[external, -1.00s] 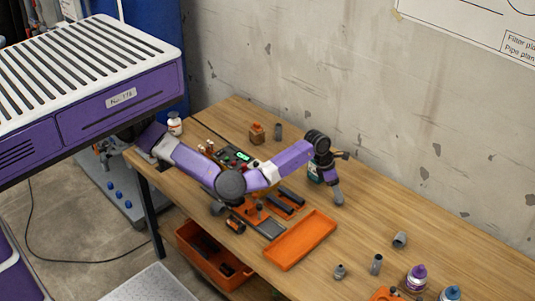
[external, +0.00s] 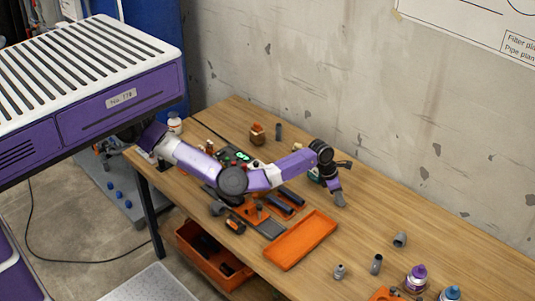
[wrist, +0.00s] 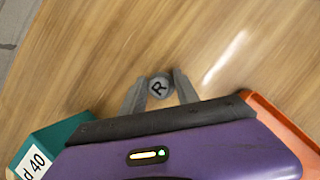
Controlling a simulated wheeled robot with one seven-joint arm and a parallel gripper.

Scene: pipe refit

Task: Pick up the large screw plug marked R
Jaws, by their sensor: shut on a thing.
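The large screw plug marked R (wrist: 159,87) is a grey round piece with a dark R on its top face. In the wrist view it sits between the two grey fingers of my gripper (wrist: 158,95), which are shut on it. In the external view my gripper (external: 339,199) points down close to the table, beyond the back corner of the orange tray. The plug cannot be made out there. I cannot tell whether it touches the table.
An orange tray (external: 333,224) lies in front of my gripper. A teal box (wrist: 60,136) stands close on the left in the wrist view. Grey fittings (external: 400,239) and bottles (external: 416,277) stand at the right. The table behind my gripper is clear.

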